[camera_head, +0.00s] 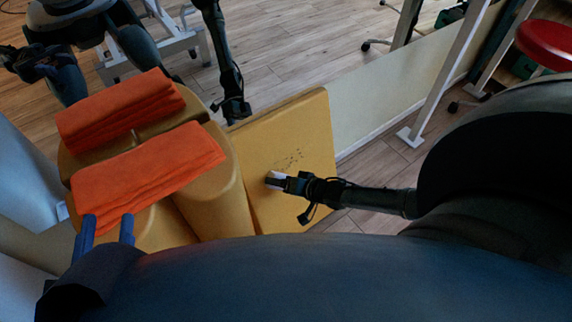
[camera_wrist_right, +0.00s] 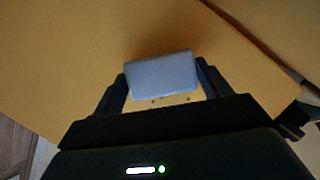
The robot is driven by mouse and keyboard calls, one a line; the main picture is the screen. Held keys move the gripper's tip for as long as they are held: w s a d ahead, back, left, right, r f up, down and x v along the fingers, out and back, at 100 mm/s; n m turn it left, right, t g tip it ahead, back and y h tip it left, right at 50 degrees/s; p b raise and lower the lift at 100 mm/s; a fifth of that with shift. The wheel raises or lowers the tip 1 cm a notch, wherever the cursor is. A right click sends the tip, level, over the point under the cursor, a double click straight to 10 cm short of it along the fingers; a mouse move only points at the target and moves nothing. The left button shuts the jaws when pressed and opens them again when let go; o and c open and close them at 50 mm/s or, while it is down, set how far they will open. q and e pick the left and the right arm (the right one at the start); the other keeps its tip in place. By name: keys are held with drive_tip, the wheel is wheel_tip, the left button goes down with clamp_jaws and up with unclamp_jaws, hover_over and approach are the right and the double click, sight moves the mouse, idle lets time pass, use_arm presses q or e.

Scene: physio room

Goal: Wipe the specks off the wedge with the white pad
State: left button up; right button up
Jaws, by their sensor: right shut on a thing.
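The wedge (camera_head: 312,120) is a mustard-yellow sloped block in the middle of the head view, with several small dark specks (camera_head: 290,158) on its face. My right gripper (camera_head: 279,182) is shut on the white pad (camera_head: 272,176), over the lower part of the wedge just below the specks. In the right wrist view the pad (camera_wrist_right: 162,72) sits between the fingers, with the yellow surface (camera_wrist_right: 70,45) behind it and a few specks by its edge. I cannot tell whether the pad touches the wedge.
Two folded orange towels (camera_head: 145,172) lie on yellow cushions (camera_head: 215,195) left of the wedge. A pale low panel (camera_head: 385,88) runs behind it. Dark equipment (camera_head: 232,95) stands close to the wedge's far corner. A red stool (camera_head: 548,42) is at upper right.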

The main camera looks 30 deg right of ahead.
drive_tip(key=shift+w+d+f+b, duration=0.15)
drive_tip(key=shift+d+b, duration=0.45)
drive_tip(key=shift+d, duration=0.5)
drive_tip(key=shift+d+b, duration=2.9)
drive_tip(key=shift+d, duration=2.95)
drive_tip(key=shift+w+a+r+p, duration=0.1)
drive_tip(key=shift+a+r+p, duration=0.25)
drive_tip(key=shift+a+p, duration=1.1)
drive_tip(key=shift+w+a+r+p, duration=0.1)
drive_tip(key=shift+a+r+p, duration=0.5)
drive_tip(key=shift+a, duration=1.3)
drive_tip(key=shift+w+a+r+p, duration=0.1)
drive_tip(key=shift+a+p, duration=1.25)
drive_tip(key=shift+a, duration=0.6)
drive_tip(key=shift+a+p, duration=0.55)
drive_tip(key=shift+a, duration=1.2)
